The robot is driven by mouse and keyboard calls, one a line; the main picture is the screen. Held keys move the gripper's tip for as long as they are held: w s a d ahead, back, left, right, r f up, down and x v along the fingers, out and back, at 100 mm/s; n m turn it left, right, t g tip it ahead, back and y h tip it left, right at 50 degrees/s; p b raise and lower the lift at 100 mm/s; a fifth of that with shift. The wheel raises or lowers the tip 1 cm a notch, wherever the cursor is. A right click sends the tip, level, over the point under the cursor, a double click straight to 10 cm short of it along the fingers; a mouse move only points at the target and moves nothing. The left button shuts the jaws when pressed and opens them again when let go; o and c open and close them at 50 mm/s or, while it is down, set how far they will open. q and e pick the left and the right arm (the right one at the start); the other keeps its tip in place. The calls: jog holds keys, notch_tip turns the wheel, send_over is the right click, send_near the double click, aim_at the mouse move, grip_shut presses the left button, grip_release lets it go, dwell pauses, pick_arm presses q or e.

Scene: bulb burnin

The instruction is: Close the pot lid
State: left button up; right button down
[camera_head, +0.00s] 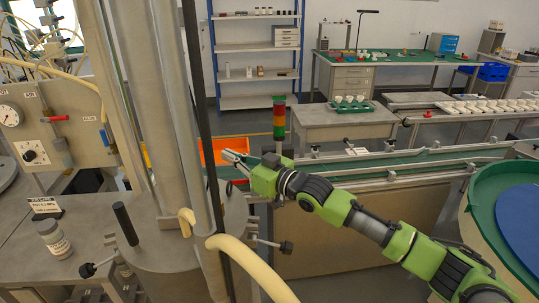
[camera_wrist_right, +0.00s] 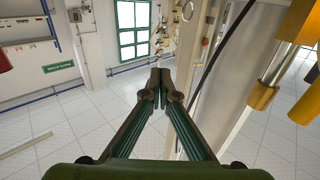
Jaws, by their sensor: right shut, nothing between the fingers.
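A grey metal pot-like housing (camera_head: 170,262) stands at the lower left in the head view, with clamp bolts around its side and a black bar handle (camera_head: 125,224) sticking up. A tall grey metal piece (camera_head: 150,100) rises above it; I cannot tell whether this is the raised lid. My right gripper (camera_head: 230,156) is just right of the tall piece and apart from the handle. It also shows in the wrist view (camera_wrist_right: 160,74), its fingers together and empty. My left gripper is not in view.
A beige hose (camera_head: 255,265) curves in front of the housing, and a white bottle (camera_head: 53,238) stands left. An orange bin (camera_head: 210,150) and a signal tower (camera_head: 279,120) stand behind my gripper. A conveyor (camera_head: 400,165) runs behind my right arm; a green-rimmed round table (camera_head: 485,190) is at right.

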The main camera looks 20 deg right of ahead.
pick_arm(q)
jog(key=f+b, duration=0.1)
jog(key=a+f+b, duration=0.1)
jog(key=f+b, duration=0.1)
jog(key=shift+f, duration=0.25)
pick_arm(e)
jog(key=s+d, duration=0.1)
jog(key=d, duration=0.6)
jog(key=shift+s, duration=0.35)
jog(key=shift+d, duration=0.1)
